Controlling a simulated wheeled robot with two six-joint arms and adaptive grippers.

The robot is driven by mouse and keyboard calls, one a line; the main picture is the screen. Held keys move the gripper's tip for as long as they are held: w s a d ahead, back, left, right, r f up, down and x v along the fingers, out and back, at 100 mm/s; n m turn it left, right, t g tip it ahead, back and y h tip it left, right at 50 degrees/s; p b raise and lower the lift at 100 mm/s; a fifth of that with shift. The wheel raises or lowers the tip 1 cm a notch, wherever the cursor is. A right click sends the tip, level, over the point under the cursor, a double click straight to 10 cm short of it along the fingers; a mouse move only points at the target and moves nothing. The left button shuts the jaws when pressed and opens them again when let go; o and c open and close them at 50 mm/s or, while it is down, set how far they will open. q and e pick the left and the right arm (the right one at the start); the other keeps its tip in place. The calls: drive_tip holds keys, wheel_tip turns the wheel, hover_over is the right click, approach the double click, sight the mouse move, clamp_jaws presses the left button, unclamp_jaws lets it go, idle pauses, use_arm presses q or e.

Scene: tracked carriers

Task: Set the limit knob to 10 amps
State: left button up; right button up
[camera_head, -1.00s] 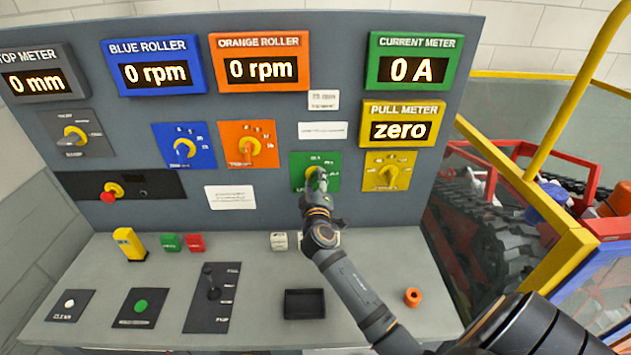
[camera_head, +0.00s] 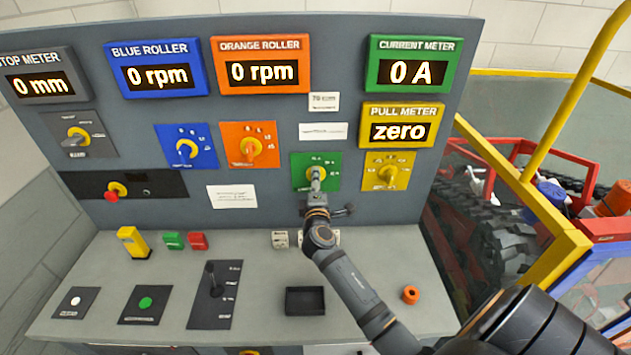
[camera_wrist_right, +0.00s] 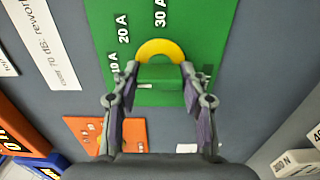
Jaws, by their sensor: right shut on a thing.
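The limit knob (camera_head: 316,171) is a yellow round knob on a green plate (camera_head: 301,184), below and left of the current meter (camera_head: 412,71), which reads 0 A. The right wrist view shows the yellow knob (camera_wrist_right: 160,48) with a green grip bar and the labels 10 A, 20 A and 30 A around it. My right gripper (camera_wrist_right: 160,80) is shut on the knob, one finger on each side of the bar; it also shows in the head view (camera_head: 316,187). The fingers hide part of the plate, and I cannot tell which label the knob points at. My left gripper is not in view.
Yellow (camera_head: 389,172), orange (camera_head: 250,147) and blue (camera_head: 187,149) knobs sit nearby on the panel. The desk below holds a black tray (camera_head: 305,309), an orange ring (camera_head: 410,295) and a lever plate (camera_head: 228,308). A yellow rail (camera_head: 556,268) stands at the right.

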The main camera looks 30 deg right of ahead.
idle(0.4)
drive_tip(key=o, duration=1.1)
drive_tip(key=shift+o, duration=0.2)
drive_tip(key=v, duration=1.2)
